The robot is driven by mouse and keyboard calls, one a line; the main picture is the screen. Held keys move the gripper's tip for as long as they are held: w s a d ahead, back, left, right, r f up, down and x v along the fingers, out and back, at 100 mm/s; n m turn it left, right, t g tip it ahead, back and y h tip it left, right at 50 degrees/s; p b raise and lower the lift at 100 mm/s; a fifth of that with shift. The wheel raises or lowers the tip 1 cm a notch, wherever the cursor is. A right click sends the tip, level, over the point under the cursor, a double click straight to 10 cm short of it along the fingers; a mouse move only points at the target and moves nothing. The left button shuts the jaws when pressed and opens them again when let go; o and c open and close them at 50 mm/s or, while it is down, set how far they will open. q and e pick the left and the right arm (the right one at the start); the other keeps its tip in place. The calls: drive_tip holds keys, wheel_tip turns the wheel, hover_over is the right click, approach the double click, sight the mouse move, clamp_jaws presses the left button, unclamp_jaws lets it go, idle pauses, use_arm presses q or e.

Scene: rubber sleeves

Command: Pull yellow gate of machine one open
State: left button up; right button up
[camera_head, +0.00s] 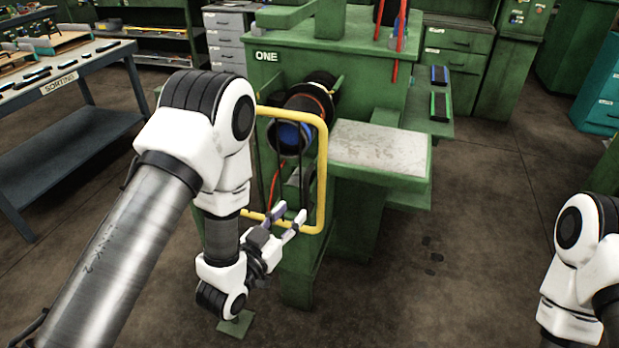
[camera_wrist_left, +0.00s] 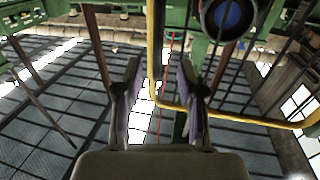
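Machine one (camera_head: 300,55) is a green machine with a white "ONE" label. Its yellow gate (camera_head: 322,170) is a rounded tube frame with dark bars, standing in front of the spindle with a blue face (camera_head: 290,135). My left gripper (camera_head: 291,219) is at the gate's lower part, with its fingers spread. In the left wrist view the gripper (camera_wrist_left: 160,80) is open, and the yellow tube (camera_wrist_left: 155,45) shows in the gap between the fingers. The lower tube runs behind the right finger. I cannot tell whether the fingers touch the tube. My right gripper is out of view.
A grey-topped ledge (camera_head: 375,148) juts out right of the gate. A blue sorting table (camera_head: 70,125) stands at the left. Green cabinets (camera_head: 450,50) stand behind. The floor at front right is open, apart from my right arm.

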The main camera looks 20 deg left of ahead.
sight(305, 199)
use_arm(q)
drive_tip(key=p+x, duration=0.1)
drive_tip(key=x, duration=0.5)
drive_tip(key=shift+w+d+p, duration=0.1)
drive_tip(key=shift+d+p, duration=0.2)
drive_tip(key=shift+p, duration=0.05)
drive_tip(key=shift+w+f, duration=0.1)
drive_tip(key=shift+w, duration=0.3)
clamp_jaws()
